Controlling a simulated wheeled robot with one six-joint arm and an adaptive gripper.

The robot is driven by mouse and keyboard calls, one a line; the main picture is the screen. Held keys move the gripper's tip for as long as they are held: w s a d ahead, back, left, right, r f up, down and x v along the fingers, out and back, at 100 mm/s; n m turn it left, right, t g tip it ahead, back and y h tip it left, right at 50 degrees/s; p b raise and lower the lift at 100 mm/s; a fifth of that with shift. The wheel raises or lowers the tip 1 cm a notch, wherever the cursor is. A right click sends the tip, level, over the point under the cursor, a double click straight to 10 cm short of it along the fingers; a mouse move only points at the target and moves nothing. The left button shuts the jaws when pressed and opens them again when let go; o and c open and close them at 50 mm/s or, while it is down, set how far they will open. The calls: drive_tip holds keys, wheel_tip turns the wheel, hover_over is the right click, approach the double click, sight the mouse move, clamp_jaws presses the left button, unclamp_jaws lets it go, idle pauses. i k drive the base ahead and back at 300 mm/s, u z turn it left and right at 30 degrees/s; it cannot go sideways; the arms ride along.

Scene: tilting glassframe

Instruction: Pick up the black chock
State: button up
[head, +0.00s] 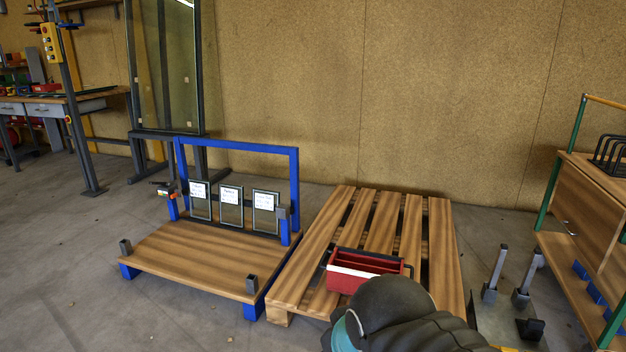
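A small dark block (530,328), which looks like the black chock, sits on a grey metal plate (492,322) on the floor at the lower right. Its exact shape is too small to tell. My arm comes in from the bottom edge, left of the plate, in front of the pallet's near end. My gripper itself does not show, so its fingers and whether they hold anything are hidden.
Two upright metal posts (496,268) stand beside the dark block. A wooden pallet (292,272) carries a red toolbox (350,282). A blue-framed wooden cart (190,260) holds small glass panes. A shelf trolley (590,220) stands right. The left floor is mostly clear.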

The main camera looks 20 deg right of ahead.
sight(531, 330)
drive_tip(key=z, duration=0.85)
drive_tip(key=i, duration=0.85)
drive_tip(key=z, duration=0.55)
